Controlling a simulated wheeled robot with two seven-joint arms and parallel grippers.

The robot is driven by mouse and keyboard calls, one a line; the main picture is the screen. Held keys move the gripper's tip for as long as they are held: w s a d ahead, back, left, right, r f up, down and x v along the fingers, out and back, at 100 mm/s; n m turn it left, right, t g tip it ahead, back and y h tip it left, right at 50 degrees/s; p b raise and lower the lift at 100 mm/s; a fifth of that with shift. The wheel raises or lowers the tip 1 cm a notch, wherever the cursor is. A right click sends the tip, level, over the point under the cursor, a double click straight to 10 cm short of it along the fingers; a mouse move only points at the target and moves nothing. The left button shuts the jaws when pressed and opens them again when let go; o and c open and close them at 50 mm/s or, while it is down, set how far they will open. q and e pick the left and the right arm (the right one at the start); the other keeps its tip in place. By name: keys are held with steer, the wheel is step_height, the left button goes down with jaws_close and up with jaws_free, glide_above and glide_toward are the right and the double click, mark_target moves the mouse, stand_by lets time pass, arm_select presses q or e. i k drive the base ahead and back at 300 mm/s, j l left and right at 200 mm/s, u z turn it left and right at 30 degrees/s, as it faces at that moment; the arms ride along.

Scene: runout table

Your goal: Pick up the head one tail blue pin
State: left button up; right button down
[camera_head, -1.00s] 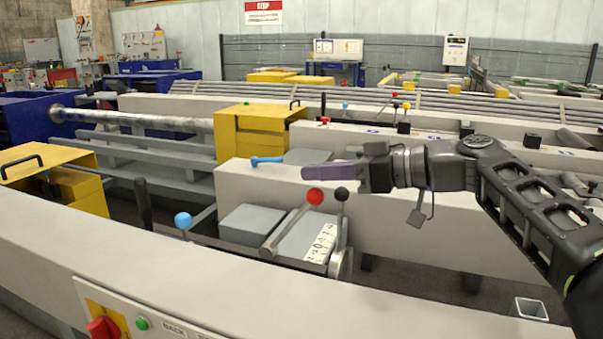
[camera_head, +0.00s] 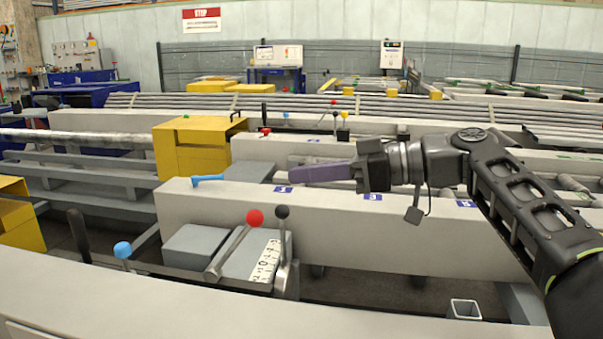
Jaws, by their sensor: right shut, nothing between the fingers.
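A small light blue pin (camera_head: 207,179) lies on top of the pale beam, near its left end. My right gripper (camera_head: 294,171) comes in from the right, above the same beam. Its purple fingers are shut with nothing between them and point left. They are to the right of the pin and clearly apart from it. My left gripper is not in view.
Levers with a red knob (camera_head: 255,218) and a black knob (camera_head: 282,212) stand in front of the beam. A blue-knobbed lever (camera_head: 122,250) is at the lower left. A yellow box (camera_head: 190,150) stands behind the pin. Number tags (camera_head: 373,197) mark the beam.

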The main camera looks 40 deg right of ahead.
mark_target(122, 251)
steer(key=k+j, duration=0.25)
steer(key=j, duration=0.15)
steer(key=k+j, duration=0.25)
steer(key=j, duration=0.2)
steer(key=k+j, duration=0.25)
steer(key=j, duration=0.15)
steer(key=k+j, duration=0.25)
steer(key=j, duration=0.15)
